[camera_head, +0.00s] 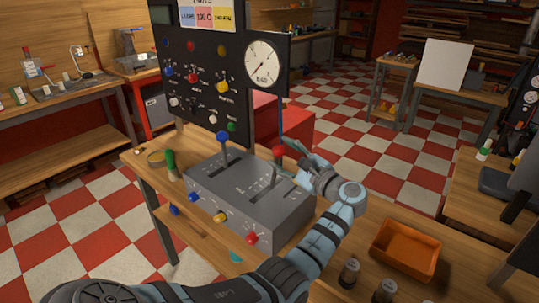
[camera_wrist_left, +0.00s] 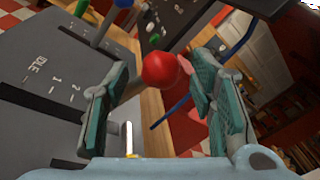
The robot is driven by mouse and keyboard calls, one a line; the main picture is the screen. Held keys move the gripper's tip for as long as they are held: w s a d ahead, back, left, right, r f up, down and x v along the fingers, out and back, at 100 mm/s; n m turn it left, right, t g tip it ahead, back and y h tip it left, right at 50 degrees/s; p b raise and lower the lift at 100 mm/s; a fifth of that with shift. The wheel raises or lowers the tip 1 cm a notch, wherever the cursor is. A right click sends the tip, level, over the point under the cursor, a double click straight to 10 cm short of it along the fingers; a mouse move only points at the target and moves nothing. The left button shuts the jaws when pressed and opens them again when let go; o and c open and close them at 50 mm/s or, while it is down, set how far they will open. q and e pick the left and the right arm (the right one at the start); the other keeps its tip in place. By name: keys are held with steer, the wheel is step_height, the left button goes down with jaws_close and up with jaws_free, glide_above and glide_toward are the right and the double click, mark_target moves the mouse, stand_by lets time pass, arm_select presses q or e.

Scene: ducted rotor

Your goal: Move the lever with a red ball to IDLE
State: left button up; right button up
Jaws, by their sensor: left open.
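The lever with the red ball (camera_head: 278,151) stands up from the right slot of the grey control box (camera_head: 225,187). My left gripper (camera_head: 294,156) is at the ball, coming from the right side of the box. In the left wrist view the red ball (camera_wrist_left: 160,71) lies between the two spread teal fingers of my left gripper (camera_wrist_left: 162,95), with gaps visible on both sides. The lever's pale rod runs down-left behind one finger. Scale marks and partial letters (camera_wrist_left: 38,68) show on the box top; the lever's exact mark is unclear. My right gripper is not in view.
A blue-ball lever (camera_head: 222,137) stands in the left slot. A black panel (camera_head: 205,75) with knobs and a gauge (camera_head: 262,62) rises behind the box. A green-handled tool (camera_head: 171,163) stands left. An orange tray (camera_head: 405,251) and small jars (camera_head: 349,272) are at the right front.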

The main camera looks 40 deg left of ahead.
arm_select(q)
steer(key=shift+w+a+f, duration=0.2)
steer(key=shift+w+a, duration=0.15)
steer(key=shift+a, duration=0.3)
steer(key=shift+a+r, duration=0.25)
steer(key=shift+a, duration=0.1)
steer(key=shift+s+r, duration=0.1)
steer(key=shift+s, duration=0.1)
steer(key=c, duration=1)
jaws_close()
steer(key=shift+s, duration=0.1)
